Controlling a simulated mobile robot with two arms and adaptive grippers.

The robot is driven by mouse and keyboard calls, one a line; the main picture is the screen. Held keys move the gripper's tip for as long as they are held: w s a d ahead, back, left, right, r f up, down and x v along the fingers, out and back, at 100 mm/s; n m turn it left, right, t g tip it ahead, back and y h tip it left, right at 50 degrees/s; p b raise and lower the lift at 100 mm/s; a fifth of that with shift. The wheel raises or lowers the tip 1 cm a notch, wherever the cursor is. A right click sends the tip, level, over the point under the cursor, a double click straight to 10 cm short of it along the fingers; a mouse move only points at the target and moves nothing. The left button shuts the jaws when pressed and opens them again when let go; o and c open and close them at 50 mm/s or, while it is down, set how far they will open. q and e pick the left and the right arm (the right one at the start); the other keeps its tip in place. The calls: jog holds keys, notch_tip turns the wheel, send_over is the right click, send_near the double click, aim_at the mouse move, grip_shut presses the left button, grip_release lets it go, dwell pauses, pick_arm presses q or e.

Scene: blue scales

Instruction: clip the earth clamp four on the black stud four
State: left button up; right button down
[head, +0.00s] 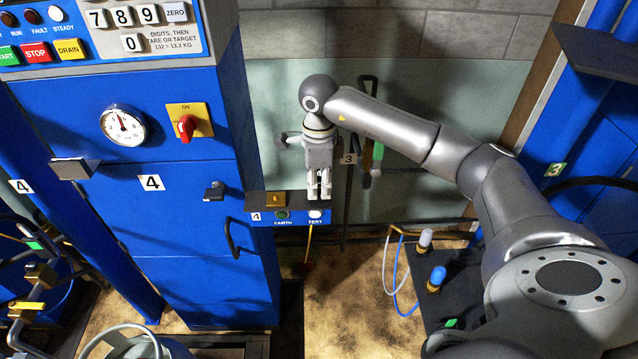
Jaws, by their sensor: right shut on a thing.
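My right gripper (319,196) points down over the right end of the small blue shelf marked 4 (267,217), on the side of scale four. It is shut on earth clamp four, which is small and mostly hidden by the fingers. A yellow lead (309,243) hangs below the shelf under the gripper. The black stud cannot be made out; the fingers cover that part of the shelf. A brass-coloured block (276,199) sits on the shelf left of the gripper. My left gripper is not in view.
The blue scale cabinet (180,230) stands left, with a gauge (123,125), a red switch (185,127) and a protruding handle (233,238). Black bars and a green-handled tool (377,158) hang on the wall behind.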

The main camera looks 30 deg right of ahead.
jog(key=shift+f+b, duration=0.55)
jog(key=shift+f, duration=0.1)
jog(key=c, duration=1.2)
grip_release()
jog(key=shift+o, duration=0.2)
jog(key=shift+r, duration=0.1)
notch_tip(320, 180, up, 12)
jog(key=shift+f, duration=0.1)
jog(key=shift+s, duration=0.1)
